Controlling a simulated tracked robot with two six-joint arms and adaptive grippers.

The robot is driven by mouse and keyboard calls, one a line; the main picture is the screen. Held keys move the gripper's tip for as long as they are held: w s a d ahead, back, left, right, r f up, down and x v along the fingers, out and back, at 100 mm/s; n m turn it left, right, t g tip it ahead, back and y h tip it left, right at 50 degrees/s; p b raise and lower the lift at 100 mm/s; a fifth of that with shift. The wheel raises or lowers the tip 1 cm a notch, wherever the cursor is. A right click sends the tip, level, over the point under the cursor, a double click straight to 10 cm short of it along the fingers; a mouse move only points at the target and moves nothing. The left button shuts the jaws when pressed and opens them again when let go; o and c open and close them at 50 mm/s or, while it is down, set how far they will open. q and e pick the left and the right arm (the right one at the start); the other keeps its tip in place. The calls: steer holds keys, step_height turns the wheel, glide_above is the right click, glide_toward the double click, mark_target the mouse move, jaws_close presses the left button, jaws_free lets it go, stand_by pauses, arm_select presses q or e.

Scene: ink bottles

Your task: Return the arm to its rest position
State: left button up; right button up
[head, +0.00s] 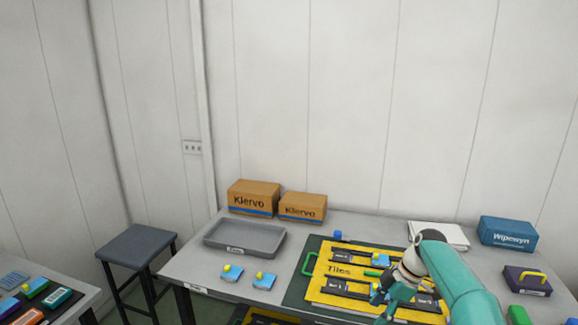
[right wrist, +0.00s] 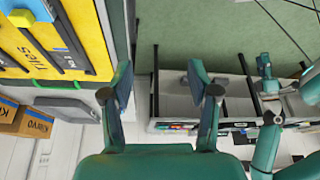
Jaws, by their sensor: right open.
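In the head view my right arm reaches in from the right. Its gripper (head: 384,296) is over the right part of the yellow board (head: 318,291), labelled "Tiles", which has black strips and blue pieces on it. In the right wrist view this gripper (right wrist: 161,84) is open, with nothing between its fingers. The yellow board (right wrist: 88,15) shows there at the upper left, apart from the fingers. At the right of that view another teal arm of mine shows, with what seems to be its gripper (right wrist: 264,66); its fingers are too small to tell.
A grey tray (head: 212,237), two light-blue pieces with yellow tops (head: 231,271) and two Klervo boxes (head: 253,197) are at the table's left. A blue box (head: 508,233) and a dark case with a yellow handle (head: 527,282) stand right. A stool (head: 137,243) stands beside the table.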

steer(key=s+a+f+m+g, duration=0.2)
steer(key=s+a+f, duration=0.1)
steer(key=s+f, duration=0.6)
steer(key=s+a+f+m+g, duration=0.2)
steer(key=s+a+f, duration=0.1)
steer(key=s+f, duration=0.7)
steer(key=s+a+f+m+t, duration=0.2)
steer(key=s+m, duration=0.5)
steer(key=s, duration=0.1)
steer(key=s+a+f+m+t, duration=0.2)
steer(key=s+f+m, duration=0.1)
steer(key=s+m, duration=0.4)
steer(key=shift+s+a+f+m+h, duration=0.15)
steer(key=shift+s+m+h, duration=0.2)
steer(key=shift+s, duration=0.4)
steer(key=shift+c, duration=0.2)
